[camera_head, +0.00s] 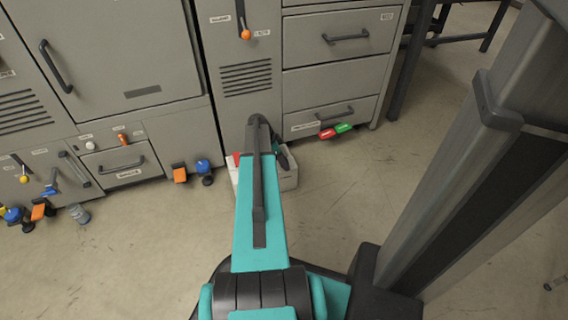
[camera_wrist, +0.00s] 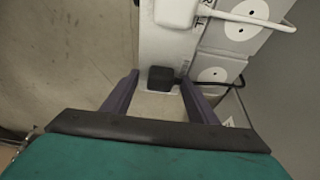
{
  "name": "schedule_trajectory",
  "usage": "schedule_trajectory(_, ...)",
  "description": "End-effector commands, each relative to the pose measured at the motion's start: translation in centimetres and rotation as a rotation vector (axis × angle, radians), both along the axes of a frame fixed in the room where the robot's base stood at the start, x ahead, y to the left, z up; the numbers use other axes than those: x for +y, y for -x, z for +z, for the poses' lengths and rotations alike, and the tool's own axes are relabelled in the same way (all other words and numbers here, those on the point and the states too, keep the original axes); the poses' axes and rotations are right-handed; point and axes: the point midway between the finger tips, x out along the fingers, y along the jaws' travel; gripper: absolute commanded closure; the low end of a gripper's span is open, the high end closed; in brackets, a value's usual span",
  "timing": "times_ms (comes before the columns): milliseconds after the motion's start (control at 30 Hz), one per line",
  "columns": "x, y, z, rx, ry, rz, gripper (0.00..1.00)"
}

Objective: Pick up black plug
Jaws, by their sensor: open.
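A small black block, which looks like the black plug (camera_wrist: 160,77), shows near the middle of the wrist view at the lower end of a pale grey panel. A dark cable seems to run right from it. My gripper (camera_wrist: 160,82) is open, with its two purple fingers pointing toward the block, one to each side of it in the picture. I cannot tell how far apart the fingertips and block are in depth. In the head view my own arm hides most of the gripper and I cannot make out the plug.
In the head view a pale box (camera_head: 288,181) stands on the floor before grey cabinets (camera_head: 335,85). Red (camera_head: 327,134) and green (camera_head: 344,128) pieces are nearby.

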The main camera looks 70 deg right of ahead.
Motion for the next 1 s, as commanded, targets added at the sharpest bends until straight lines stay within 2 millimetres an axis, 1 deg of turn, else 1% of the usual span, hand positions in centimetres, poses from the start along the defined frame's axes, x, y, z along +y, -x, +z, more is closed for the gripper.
schedule_trajectory(67, 0.0, 0.0, 0.0, 0.000, 0.000, 0.000, 0.49)
schedule_trajectory(300, 0.0, 0.0, 0.0, 0.000, 0.000, 0.000, 0.89)
schedule_trajectory(333, 0.0, 0.0, 0.0, 0.000, 0.000, 0.000, 0.91)
schedule_trajectory(567, 0.0, 0.0, 0.1, 0.000, 0.000, -0.001, 0.91)
schedule_trajectory(733, 0.0, 0.0, 0.5, 0.000, 0.000, -0.001, 0.91)
schedule_trajectory(867, 0.0, 0.0, 1.4, -0.001, 0.001, -0.001, 0.91)
schedule_trajectory(1000, 0.0, 0.0, 2.8, -0.001, 0.002, 0.000, 0.91)
